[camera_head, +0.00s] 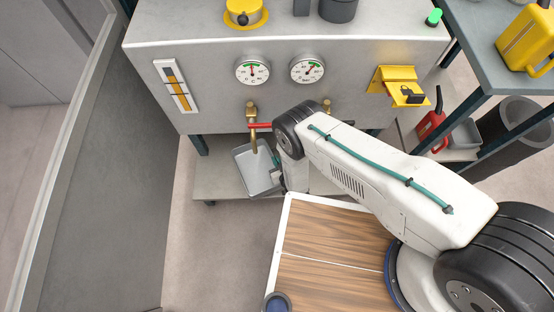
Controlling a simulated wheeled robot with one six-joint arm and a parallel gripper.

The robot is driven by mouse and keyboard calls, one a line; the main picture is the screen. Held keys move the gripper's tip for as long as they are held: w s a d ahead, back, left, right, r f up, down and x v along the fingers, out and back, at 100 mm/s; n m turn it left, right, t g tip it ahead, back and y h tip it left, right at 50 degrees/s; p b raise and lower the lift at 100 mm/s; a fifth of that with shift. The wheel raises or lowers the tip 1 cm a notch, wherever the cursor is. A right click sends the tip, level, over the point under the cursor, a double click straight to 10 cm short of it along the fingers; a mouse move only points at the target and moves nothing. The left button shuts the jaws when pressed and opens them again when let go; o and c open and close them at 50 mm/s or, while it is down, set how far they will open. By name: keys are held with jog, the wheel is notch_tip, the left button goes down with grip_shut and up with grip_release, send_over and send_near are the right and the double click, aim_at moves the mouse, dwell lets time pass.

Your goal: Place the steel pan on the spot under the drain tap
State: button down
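The steel pan (262,184) is a shallow grey rectangular tray at the lower shelf (217,180) under the machine, below the drain tap (253,137), a brass tap with a red lever. It looks turned at a slight angle; I cannot tell whether it rests on the shelf or is held just above it. My gripper (277,167) is at the pan's right edge, mostly hidden behind my forearm and wrist. Its fingers do not show clearly, so I cannot tell whether they grip the pan. The marked spot is not visible.
The machine front (215,90) carries two gauges, a sight glass (176,86) and a yellow bracket with a padlock (404,92). A second brass tap is partly behind my arm. At right are a red oil can (431,128), a grey tray (467,136) and a dark bin (515,133).

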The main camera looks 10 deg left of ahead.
notch_tip(320, 180, down, 3)
jog(key=shift+w+r, duration=0.15)
jog(key=shift+r, duration=0.05)
jog(key=shift+a+f, duration=0.1)
jog(key=shift+f, duration=0.35)
jog(key=c, duration=1.6)
grip_release()
jog(key=shift+c, duration=0.2)
jog(key=v, duration=1.2)
